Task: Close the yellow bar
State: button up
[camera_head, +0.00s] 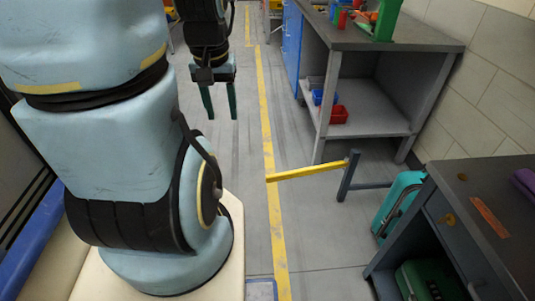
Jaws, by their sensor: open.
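The yellow bar (307,171) is a narrow beam at the middle of the view. It reaches left from a dark post (347,176) over the grey floor, and its free end is above the yellow floor line. A dark rail runs from the post to the right. My gripper (220,115) hangs at upper left, fingers pointing down. It is open and empty, with a clear gap between its two dark green fingers. In the picture it is up and left of the bar's free end, apart from it.
A grey workbench (395,32) with a lower shelf stands at upper right, holding blue and red bins (338,114). A dark desk (490,215) fills the lower right, and a teal case (398,207) stands beside it. The floor aisle (240,150) between my gripper and the bar is clear.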

aim_at(342, 165)
jog(key=i+j+u, duration=0.1)
jog(key=i+u, duration=0.2)
jog(key=i, duration=0.85)
jog(key=i+z, duration=0.15)
jog(key=i, duration=0.75)
jog(key=i+z, duration=0.1)
jog(key=i, duration=0.8)
jog(key=i+j+z, duration=0.15)
jog(key=i, duration=0.75)
jog(key=i+z, duration=0.25)
jog(key=z, duration=0.2)
jog(key=i+j+z, duration=0.15)
jog(key=z, duration=0.3)
jog(key=i+j+z, duration=0.1)
jog(key=z, duration=0.4)
jog(key=j+z, duration=0.25)
jog(key=z, duration=0.25)
jog(key=j+z, duration=0.25)
jog(key=z, duration=0.25)
jog(key=j+z, duration=0.2)
jog(key=z, duration=0.3)
jog(key=j+z, duration=0.2)
jog(key=z, duration=0.3)
jog(key=k+j+z, duration=0.1)
jog(key=z, duration=0.4)
jog(key=k+j+z, duration=0.15)
jog(key=z, duration=0.35)
